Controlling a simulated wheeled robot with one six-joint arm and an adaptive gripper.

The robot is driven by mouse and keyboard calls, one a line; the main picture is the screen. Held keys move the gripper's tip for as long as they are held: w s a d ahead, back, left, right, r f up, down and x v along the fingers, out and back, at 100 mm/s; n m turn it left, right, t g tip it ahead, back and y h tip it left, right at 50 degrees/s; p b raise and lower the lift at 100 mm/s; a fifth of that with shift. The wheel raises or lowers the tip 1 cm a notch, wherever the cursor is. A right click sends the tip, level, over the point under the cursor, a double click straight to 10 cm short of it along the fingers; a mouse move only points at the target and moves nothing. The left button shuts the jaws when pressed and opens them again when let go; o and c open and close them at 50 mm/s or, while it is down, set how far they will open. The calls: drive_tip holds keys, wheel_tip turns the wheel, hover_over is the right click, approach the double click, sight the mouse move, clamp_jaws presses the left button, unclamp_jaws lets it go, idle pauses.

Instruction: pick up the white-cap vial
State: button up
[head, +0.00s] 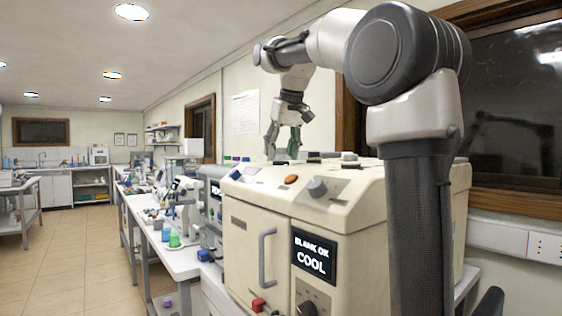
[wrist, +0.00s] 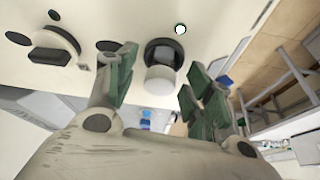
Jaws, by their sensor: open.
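A pale, white-topped cylinder, seemingly the white-cap vial (wrist: 160,78), stands in a dark round port (wrist: 168,49) in the wrist view. My gripper (wrist: 156,88) is open, with its green-padded fingers to the left and right of the vial, apart from it. In the head view my gripper (head: 282,150) points down over the top of the cream machine (head: 258,232), near its back edge. The vial cannot be made out clearly in the head view.
The machine's top carries an orange button (head: 291,178) and a grey knob (head: 318,187); its display (head: 313,257) reads "BLANK OK COOL". A bench (head: 180,262) with green and blue containers stands to the left. The tiled floor (head: 75,260) further left is clear.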

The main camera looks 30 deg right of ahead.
drive_tip(key=c, duration=1.1)
